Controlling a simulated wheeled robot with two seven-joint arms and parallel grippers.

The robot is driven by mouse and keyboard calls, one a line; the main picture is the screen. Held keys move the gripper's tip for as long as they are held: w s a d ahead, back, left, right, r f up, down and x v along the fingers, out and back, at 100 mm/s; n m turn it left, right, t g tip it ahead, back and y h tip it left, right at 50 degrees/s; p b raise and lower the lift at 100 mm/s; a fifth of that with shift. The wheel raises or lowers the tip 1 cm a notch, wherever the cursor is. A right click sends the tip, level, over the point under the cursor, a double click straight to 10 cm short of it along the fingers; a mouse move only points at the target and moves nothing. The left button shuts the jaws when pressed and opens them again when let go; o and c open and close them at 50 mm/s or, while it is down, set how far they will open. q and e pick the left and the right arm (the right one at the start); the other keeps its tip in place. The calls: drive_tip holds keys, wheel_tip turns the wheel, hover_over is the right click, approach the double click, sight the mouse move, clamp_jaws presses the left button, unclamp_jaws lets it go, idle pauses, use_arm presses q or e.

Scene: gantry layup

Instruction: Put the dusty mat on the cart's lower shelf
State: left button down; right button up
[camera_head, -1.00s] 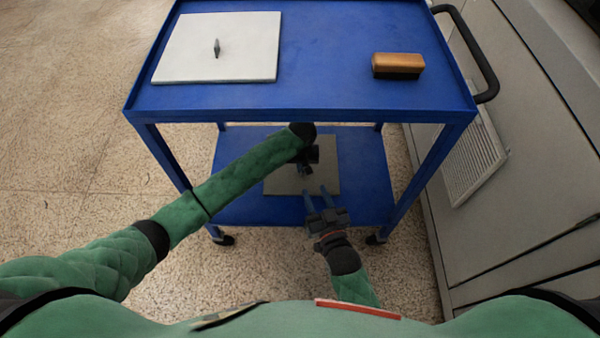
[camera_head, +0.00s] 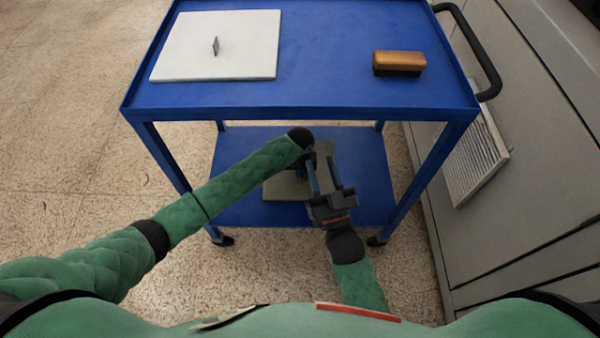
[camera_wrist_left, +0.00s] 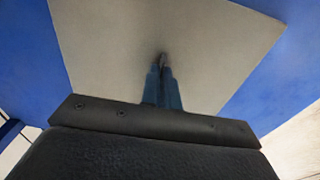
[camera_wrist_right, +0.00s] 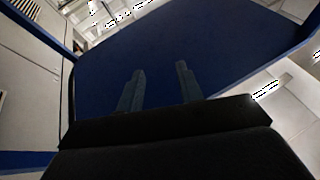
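A dull grey-beige mat (camera_head: 286,188), the dusty-looking one, is at the cart's blue lower shelf (camera_head: 240,205), partly hidden by my arms. I cannot tell whether it lies fully flat. My left gripper (camera_head: 307,172) reaches in under the upper shelf over the mat. In the left wrist view, its fingers (camera_wrist_left: 163,75) are close together on a small upright tab on the mat (camera_wrist_left: 110,55). My right gripper (camera_head: 322,173) is open and empty, beside the left one at the front of the lower shelf. Its separated fingers show in the right wrist view (camera_wrist_right: 158,85).
The blue upper shelf (camera_head: 330,60) is above both grippers. It holds a cleaner white mat (camera_head: 190,45) with a tab and a wooden brush (camera_head: 399,62). Cart legs stand at both sides. Grey cabinets (camera_head: 510,190) are at the right; the floor at left is clear.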

drive_tip(key=shift+f, duration=0.25)
use_arm(q)
drive_tip(key=shift+f, duration=0.1)
drive_tip(key=c, duration=1.6)
unclamp_jaws()
drive_tip(key=shift+c, duration=0.2)
use_arm(e)
drive_tip(key=shift+w+a+f+g, duration=0.1)
drive_tip(key=shift+f+g, duration=0.2)
drive_tip(key=shift+f, duration=0.25)
drive_tip(key=shift+r, duration=0.1)
